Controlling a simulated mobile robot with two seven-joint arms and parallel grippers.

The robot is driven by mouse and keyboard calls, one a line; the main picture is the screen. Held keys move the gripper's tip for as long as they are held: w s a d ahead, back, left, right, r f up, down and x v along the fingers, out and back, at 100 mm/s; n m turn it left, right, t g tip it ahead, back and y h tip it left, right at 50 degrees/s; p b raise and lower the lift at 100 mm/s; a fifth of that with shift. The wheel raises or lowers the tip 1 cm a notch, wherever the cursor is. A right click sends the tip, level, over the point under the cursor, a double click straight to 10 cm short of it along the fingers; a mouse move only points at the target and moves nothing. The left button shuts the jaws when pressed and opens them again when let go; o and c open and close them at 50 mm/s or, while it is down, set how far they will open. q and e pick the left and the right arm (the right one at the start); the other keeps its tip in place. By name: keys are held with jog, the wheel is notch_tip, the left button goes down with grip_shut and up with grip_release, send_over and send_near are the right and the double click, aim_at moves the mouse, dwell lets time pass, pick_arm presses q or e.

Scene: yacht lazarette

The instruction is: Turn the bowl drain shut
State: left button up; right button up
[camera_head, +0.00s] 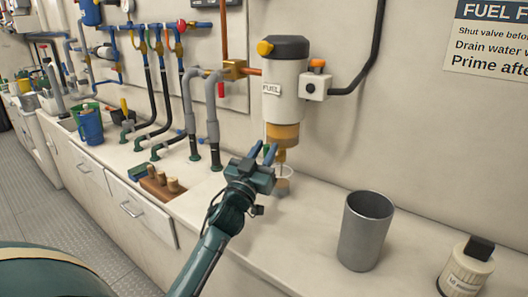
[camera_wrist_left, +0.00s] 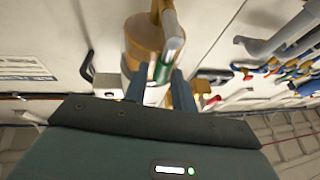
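The fuel filter (camera_head: 284,88) is a white canister marked FUEL on the wall. Its amber bowl (camera_head: 282,133) has a brass-coloured drain (camera_head: 281,156) below it. A small clear cup (camera_head: 284,181) stands on the counter under the drain. My left gripper (camera_head: 263,151) is just left of the drain, its two blue fingers apart. In the left wrist view the amber bowl (camera_wrist_left: 146,38) lies beyond the fingertips, and a green part with a silvery stem (camera_wrist_left: 164,62) shows between the fingers. I cannot tell whether a finger touches it. My right gripper is not in view.
A grey metal tumbler (camera_head: 365,232) and a white container with a black cap (camera_head: 466,268) stand on the right. A wooden block with pegs (camera_head: 160,184) lies to the left. Hoses and valves line the wall at left. The counter between cup and tumbler is clear.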

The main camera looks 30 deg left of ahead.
pick_arm(q)
grip_shut()
jog(key=shift+m, duration=0.3)
jog(key=m+h, duration=0.1)
jog(key=m, duration=0.1)
jog(key=d+m+h, duration=0.1)
jog(key=m+h, duration=0.1)
jog(key=m, duration=0.1)
jog(key=d+m+h, duration=0.1)
jog(key=m, duration=0.1)
jog(key=shift+f+m+t+h, duration=0.3)
jog(key=shift+f+h, duration=0.05)
jog(key=shift+h, duration=0.05)
jog(key=shift+s+d+f+m+g+h+p, duration=0.15)
jog(key=shift+d+f+m+g+h, duration=0.55)
jog(key=shift+m, duration=2.2)
jog(key=shift+w+d+f+m+g+h+p, duration=0.15)
jog(key=shift+f+m+g+h, duration=0.7)
jog(key=shift+m+h, duration=1.45)
jog(key=shift+s+d+f+m+g+h+p, duration=0.15)
jog(key=shift+d+f+m+g+h, duration=0.45)
jog(key=shift+m, duration=2.9)
jog(key=shift+a+f+g, duration=0.15)
jog(key=shift+a+g, duration=0.1)
jog(key=shift+g, duration=0.3)
